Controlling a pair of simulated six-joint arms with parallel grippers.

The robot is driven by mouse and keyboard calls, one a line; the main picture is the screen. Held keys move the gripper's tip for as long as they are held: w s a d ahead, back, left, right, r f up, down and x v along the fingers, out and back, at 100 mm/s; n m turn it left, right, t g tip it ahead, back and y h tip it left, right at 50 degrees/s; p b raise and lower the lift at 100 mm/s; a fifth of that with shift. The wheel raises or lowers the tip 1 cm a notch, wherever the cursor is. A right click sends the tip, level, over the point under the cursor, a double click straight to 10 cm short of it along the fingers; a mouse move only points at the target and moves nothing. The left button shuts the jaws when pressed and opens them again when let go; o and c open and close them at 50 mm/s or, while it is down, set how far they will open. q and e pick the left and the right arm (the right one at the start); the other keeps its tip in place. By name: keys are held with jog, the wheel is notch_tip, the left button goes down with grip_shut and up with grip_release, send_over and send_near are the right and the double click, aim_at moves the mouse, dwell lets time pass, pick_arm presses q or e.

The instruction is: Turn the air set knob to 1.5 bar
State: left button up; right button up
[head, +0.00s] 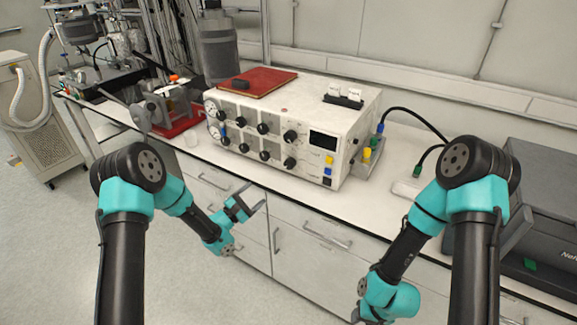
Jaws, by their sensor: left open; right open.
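A white control box (300,118) stands on the bench, its front panel facing me and to the left. The panel carries two rows of black knobs; one upper knob (262,128) is near the middle. Two round gauges sit at the panel's left end, one of them the lower gauge (214,133). Labels and gauge readings are too small to read, so I cannot tell which knob is the air set knob. My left gripper (256,200) is open and empty, in front of the drawers below the panel. My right gripper (362,316) is open, low at the bottom edge, partly cut off.
A red book (262,80) lies on the box. A red-based device (180,122) stands to its left. A dark instrument (545,195) and a black cable (415,116) are at the right. The bench top (235,168) has a clear strip before the panel.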

aim_at(287, 166)
pick_arm(q)
jog(key=shift+d, duration=0.1)
jog(key=x, duration=1.7)
jog(key=shift+w, duration=0.2)
jog(key=shift+c, duration=0.2)
jog(key=c, duration=0.9)
